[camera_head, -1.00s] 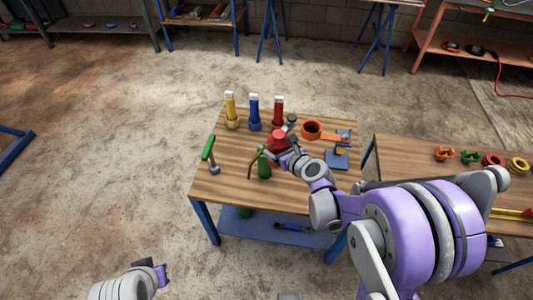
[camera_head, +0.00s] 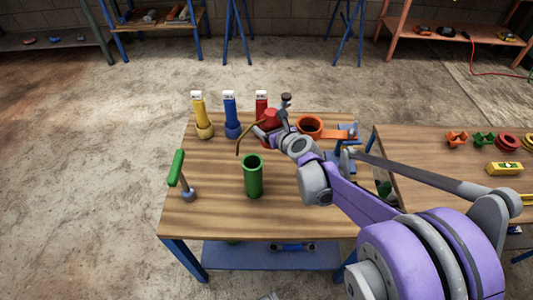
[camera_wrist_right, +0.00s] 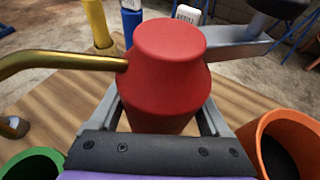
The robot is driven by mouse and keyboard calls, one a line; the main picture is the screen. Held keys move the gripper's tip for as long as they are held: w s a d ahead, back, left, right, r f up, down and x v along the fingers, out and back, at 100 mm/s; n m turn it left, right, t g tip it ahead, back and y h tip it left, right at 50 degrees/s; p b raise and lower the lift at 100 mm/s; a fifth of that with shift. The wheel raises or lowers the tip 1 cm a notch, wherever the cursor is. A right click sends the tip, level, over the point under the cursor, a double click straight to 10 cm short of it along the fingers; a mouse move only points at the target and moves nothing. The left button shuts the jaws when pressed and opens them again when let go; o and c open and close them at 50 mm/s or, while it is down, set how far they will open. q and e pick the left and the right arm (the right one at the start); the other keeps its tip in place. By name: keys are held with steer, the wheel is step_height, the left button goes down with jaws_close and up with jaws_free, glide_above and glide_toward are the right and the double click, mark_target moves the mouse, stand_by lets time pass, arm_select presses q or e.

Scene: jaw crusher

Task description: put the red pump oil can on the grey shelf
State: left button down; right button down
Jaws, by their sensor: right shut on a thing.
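The red pump oil can (camera_head: 271,117) has a thin brass spout pointing left and a pump lever with a dark knob. My right gripper (camera_head: 279,127) is shut on it over the back part of the wooden table. In the right wrist view, the can (camera_wrist_right: 165,75) stands about upright between the two fingers (camera_wrist_right: 160,122); its base is hidden behind the gripper. I cannot tell how high it is above the table. A grey shelf (camera_head: 67,44) stands at the far back left, with several small items on it.
A second table (camera_head: 430,180) is at right. The floor at left is clear.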

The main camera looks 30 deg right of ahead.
step_height(320, 180, down, 11)
steer(key=b, duration=0.3)
steer(key=shift+w+f, duration=0.1)
steer(key=shift+f, duration=0.1)
steer(key=shift+f, duration=0.1)
steer(key=shift+c, duration=1.3)
jaws_free()
steer(key=shift+f, duration=0.1)
steer(key=shift+o, duration=1.3)
